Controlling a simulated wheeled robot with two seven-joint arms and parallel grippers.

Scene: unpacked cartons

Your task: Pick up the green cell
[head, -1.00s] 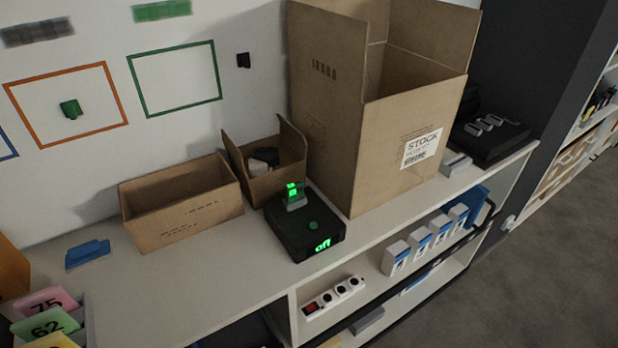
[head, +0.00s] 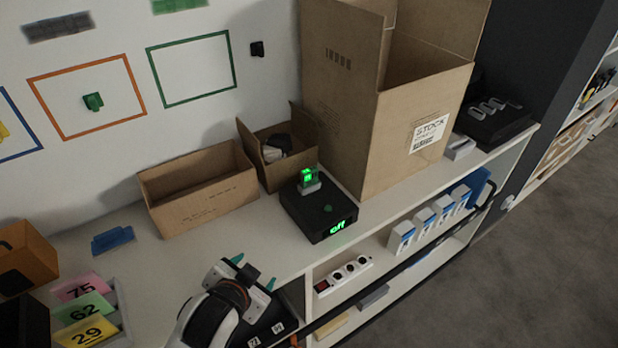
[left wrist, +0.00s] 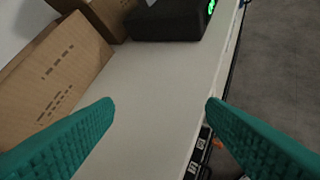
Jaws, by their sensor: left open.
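The green cell (head: 308,176) glows bright green and sits upright in a light grey holder on top of a black box (head: 318,212) with a lit green "off" display. My left gripper (head: 254,271) has teal fingers and is over the front of the counter, left of and nearer than the black box. In the left wrist view the left gripper (left wrist: 160,103) is open with nothing between its fingers. The black box (left wrist: 170,22) shows at the top there; the cell itself is not clearly visible. My right gripper is not in view.
A low open carton (head: 200,195) and a small carton (head: 275,165) stand left of the box. A tall STOCK carton (head: 350,110) stands close behind it to the right. A blue piece (head: 112,240) lies at left. The counter front of the low carton is clear.

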